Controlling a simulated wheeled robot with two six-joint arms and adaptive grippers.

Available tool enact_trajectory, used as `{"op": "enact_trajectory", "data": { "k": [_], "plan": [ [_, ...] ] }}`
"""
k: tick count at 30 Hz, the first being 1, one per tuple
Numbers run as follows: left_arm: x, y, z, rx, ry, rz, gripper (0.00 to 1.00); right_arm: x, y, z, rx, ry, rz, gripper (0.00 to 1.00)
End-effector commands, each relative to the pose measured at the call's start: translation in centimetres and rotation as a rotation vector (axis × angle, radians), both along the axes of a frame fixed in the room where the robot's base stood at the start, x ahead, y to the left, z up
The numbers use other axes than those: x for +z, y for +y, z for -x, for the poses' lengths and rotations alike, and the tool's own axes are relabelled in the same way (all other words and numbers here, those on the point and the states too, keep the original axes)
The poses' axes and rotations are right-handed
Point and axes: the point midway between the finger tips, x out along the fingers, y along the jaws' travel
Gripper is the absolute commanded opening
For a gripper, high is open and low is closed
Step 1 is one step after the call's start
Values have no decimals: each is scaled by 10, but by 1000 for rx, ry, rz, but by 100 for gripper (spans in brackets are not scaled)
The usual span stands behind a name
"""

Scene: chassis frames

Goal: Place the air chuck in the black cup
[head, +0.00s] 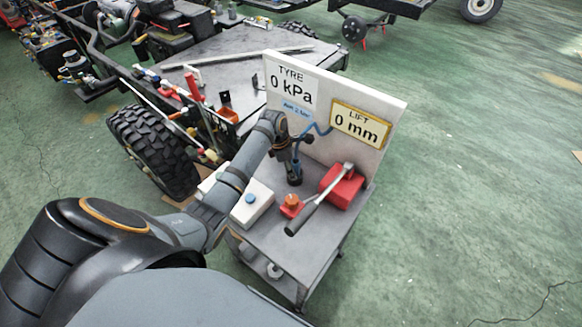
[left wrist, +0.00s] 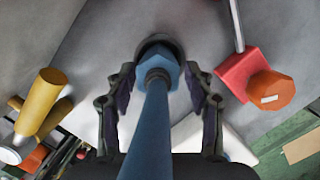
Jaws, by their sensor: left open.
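The blue air chuck (left wrist: 157,70) stands between the spread fingers of my left gripper (left wrist: 160,84) in the left wrist view. The dark round rim of the black cup (left wrist: 158,42) shows around and behind its far end; how deep the chuck sits is hard to tell. In the head view the black cup (head: 294,180) stands on the grey cart top, in front of the white sign board. My left gripper (head: 285,150) is just above it, pointing down, open, with fingers apart from the chuck. The chuck is mostly hidden there. My right gripper is out of view.
On the cart top (head: 285,243) are a red box (head: 343,187) with a long lever, a red block with an orange knob (head: 291,201), and a white box (head: 252,208) with a blue button. A blue hose (head: 319,129) hangs by the sign board (head: 384,102). A tyre (head: 150,150) stands left.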

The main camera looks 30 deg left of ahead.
Motion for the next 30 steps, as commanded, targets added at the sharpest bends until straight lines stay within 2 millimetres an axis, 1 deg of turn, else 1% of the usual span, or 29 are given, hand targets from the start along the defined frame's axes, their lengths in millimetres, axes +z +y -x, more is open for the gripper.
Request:
{"op": "enact_trajectory", "data": {
  "k": [2, 5, 15, 18, 23, 30],
  "plan": [
    [2, 1, 0, 0, -1, -1, 54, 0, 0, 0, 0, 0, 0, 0],
    [14, 4, 1, 0, -4, -2, 54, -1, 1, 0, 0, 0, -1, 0],
    [90, 18, 12, -1, -3, -3, 54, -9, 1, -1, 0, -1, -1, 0],
    [105, 21, 14, 0, -3, -1, 54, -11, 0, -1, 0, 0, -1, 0],
    [116, 23, 16, 1, 0, 1, 54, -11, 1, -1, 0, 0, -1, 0],
    [117, 22, 17, 1, 0, 1, 54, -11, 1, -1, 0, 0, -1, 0]
  ]
}}
